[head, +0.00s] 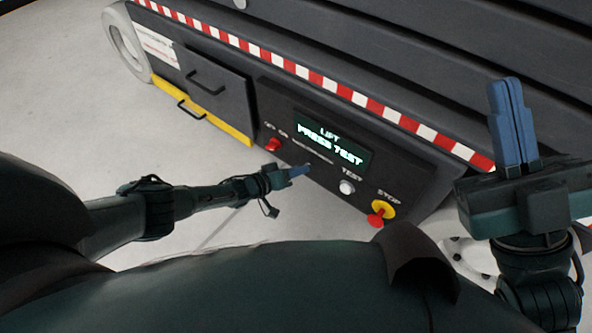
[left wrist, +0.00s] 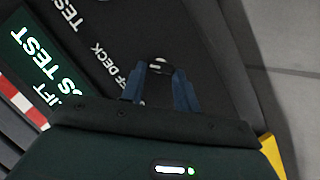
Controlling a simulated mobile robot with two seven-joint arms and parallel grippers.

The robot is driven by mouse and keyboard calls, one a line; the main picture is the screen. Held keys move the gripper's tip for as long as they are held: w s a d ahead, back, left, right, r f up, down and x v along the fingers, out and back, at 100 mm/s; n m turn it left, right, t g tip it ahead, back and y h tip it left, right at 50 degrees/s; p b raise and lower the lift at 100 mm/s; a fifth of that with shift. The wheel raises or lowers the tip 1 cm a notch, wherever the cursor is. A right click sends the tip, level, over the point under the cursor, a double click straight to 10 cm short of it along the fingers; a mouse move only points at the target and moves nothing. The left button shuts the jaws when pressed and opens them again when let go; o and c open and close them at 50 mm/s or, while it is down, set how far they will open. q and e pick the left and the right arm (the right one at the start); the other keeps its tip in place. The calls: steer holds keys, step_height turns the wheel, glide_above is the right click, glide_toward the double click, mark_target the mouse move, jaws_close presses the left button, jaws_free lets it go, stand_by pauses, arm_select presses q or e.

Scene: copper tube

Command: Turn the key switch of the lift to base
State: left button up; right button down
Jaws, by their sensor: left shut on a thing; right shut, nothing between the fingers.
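The lift's dark control panel (head: 405,165) is in the middle of the head view. My left gripper (head: 303,170) reaches its lower face, below the display (head: 335,146), which reads "LIFT PRESS TEST". In the left wrist view, the small metal key switch (left wrist: 159,66) sits between the blue fingertips of the left gripper (left wrist: 160,72), which are shut on it. Its label ends in "FF DECK"; the rest is hidden by a finger. In the head view the key is too small to make out. My right gripper (head: 508,125) is shut and empty, raised at the right.
A red button (head: 273,145) is left of the gripper. The white TEST button (head: 347,187) and the red-and-yellow STOP button (head: 380,213) are to its right. A drawer with handle (head: 205,80) and yellow edge is further left. Open floor (head: 75,110) lies at the left.

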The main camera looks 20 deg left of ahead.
stand_by(0.5)
arm_select(q)
steer(key=o, duration=1)
steer(key=shift+a, duration=0.1)
arm_select(e)
steer(key=shift+r, duration=0.1)
arm_select(q)
steer(key=shift+p+v, duration=3.35)
steer(key=shift+v, duration=3.15)
arm_select(e)
step_height(320, 180, down, 8)
steer(key=m+g+h, duration=0.1)
steer(key=m+h, duration=0.6)
steer(key=m, duration=0.1)
steer(key=shift+s+a+g+h, duration=0.2)
steer(key=shift+a+g+h, duration=0.2)
arm_select(q)
steer(key=shift+f, duration=0.1)
